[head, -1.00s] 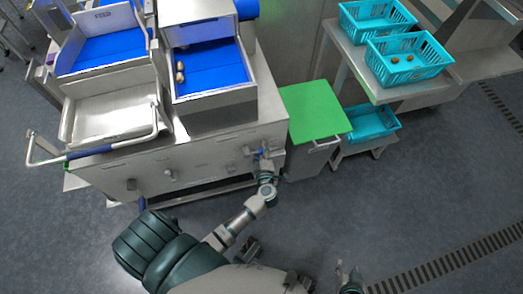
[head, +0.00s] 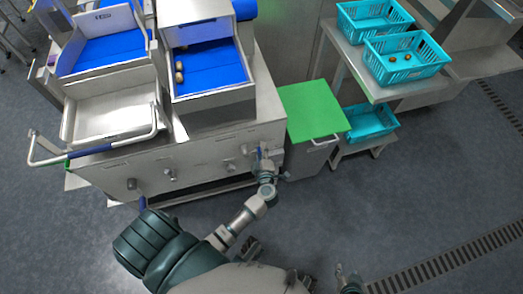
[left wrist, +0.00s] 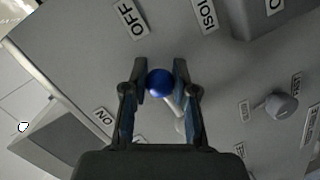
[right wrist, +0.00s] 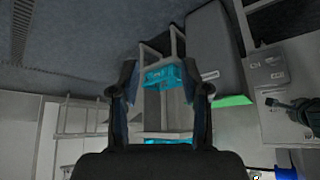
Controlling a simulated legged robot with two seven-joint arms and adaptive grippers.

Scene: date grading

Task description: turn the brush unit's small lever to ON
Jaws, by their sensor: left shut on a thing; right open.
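The brush unit's small lever (left wrist: 173,107) has a pale rod and a blue ball knob (left wrist: 160,83), seen in the left wrist view. My left gripper (left wrist: 160,66) is shut on the knob, one finger on each side. Around it on the grey panel are an OFF label (left wrist: 132,18) above left and an ON label (left wrist: 103,117) below left. In the head view my left gripper (head: 265,164) is at the right end of the machine front (head: 205,160) and partly hides the lever. My right gripper (right wrist: 160,72) is open and empty, away from the panel.
A grey knob (left wrist: 282,104) sits right of the lever. A green-topped bin (head: 315,112) stands right of the machine. Teal crates (head: 405,72) rest on a steel table further right. The floor (head: 400,200) in front is clear.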

